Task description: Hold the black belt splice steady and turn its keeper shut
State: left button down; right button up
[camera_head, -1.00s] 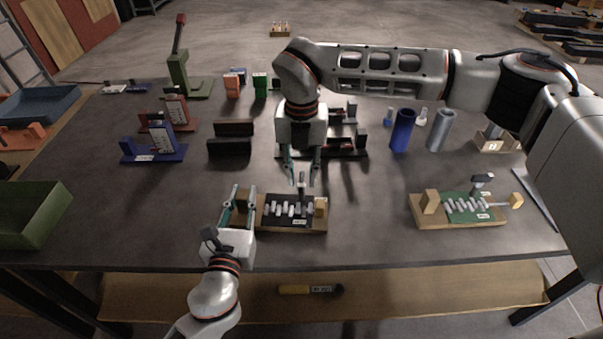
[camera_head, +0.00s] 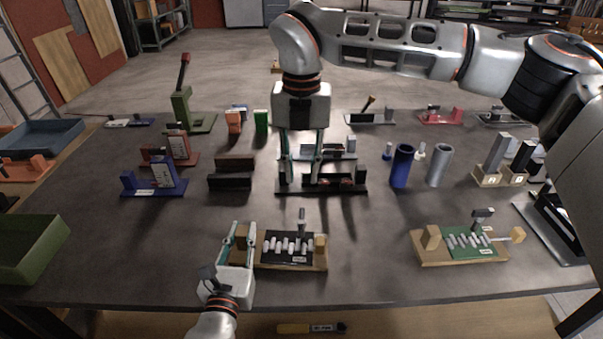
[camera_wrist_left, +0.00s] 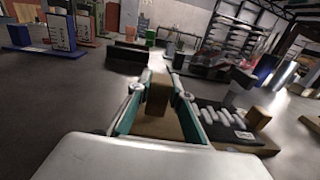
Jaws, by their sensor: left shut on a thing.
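The black belt splice (camera_head: 289,262) lies on a wooden base with a row of pale pegs across it and a wooden block at each end. My left gripper (camera_head: 237,236) is shut on the wooden block at the splice's left end; this block (camera_wrist_left: 157,97) shows between the fingers in the left wrist view. My right gripper (camera_head: 302,180) hangs pointing down above and behind the keeper, its fingers apart and empty. The splice also shows in the left wrist view (camera_wrist_left: 222,133).
A similar green splice (camera_head: 470,246) on a wooden base sits at the right. A black fixture (camera_head: 345,184) stands behind my right gripper's fingers. Blue and grey cylinders (camera_head: 402,166) stand farther right. A green bin (camera_head: 30,250) is at the left.

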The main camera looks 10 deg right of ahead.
pick_arm(q)
jog(key=c, duration=1.8)
grip_release()
jog(key=shift+o, duration=0.2)
jog(key=shift+s, duration=0.1)
